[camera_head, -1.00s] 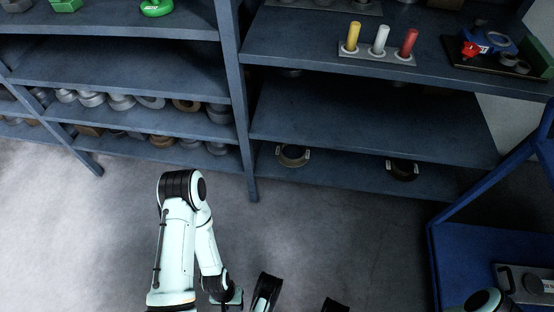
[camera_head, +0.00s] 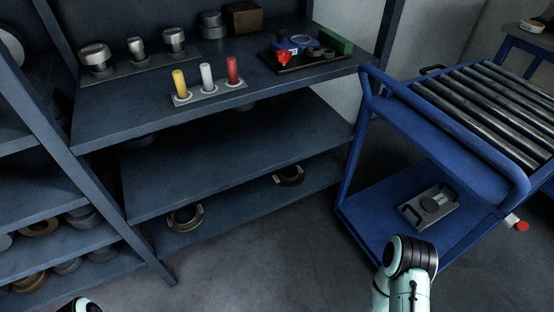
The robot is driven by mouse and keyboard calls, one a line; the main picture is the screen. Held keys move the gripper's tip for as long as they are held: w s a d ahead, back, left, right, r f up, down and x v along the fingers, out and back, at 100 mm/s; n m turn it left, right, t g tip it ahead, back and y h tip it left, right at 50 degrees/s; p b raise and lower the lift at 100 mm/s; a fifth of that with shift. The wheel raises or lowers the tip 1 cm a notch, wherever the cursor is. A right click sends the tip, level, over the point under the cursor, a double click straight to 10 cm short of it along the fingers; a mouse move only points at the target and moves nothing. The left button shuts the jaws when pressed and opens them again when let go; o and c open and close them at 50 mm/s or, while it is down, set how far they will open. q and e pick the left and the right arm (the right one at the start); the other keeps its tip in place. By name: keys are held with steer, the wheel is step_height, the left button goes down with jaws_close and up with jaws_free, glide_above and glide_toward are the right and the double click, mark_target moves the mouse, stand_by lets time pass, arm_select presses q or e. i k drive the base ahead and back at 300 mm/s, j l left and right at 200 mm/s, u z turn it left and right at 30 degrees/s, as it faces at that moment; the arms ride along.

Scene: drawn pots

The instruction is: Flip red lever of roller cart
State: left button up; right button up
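The roller cart (camera_head: 445,113) stands at the right, with a blue tubular frame and a top of dark metal rollers. The red lever (camera_head: 521,226) shows as a small red knob on a pale stub, low at the cart's right side near the picture edge. Whether it is up or down is hard to tell. Part of my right arm shows at the bottom, in front of the cart. A small piece of my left arm shows at the bottom left. Both grippers are outside the view, and nothing is seen touching the lever.
A dark shelf rack (camera_head: 135,112) fills the left and middle. It holds metal parts, a holder with yellow, white and red cylinders (camera_head: 206,77), and a tray (camera_head: 318,62). A grey fixture (camera_head: 415,214) lies on the cart's lower shelf. Bare floor (camera_head: 290,245) lies between rack and cart.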

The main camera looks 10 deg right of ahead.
mark_target(511, 220)
steer(key=z, duration=0.4)
steer(key=k+l+z, duration=0.1)
steer(key=z, duration=0.3)
steer(key=k+l+z, duration=0.1)
steer(key=z, duration=0.3)
steer(key=l+z, duration=0.1)
steer(key=z, duration=0.3)
steer(key=l+z, duration=0.1)
steer(key=z, duration=0.3)
steer(key=i+l+z, duration=0.15)
steer(key=i+l, duration=0.15)
steer(key=i, duration=0.05)
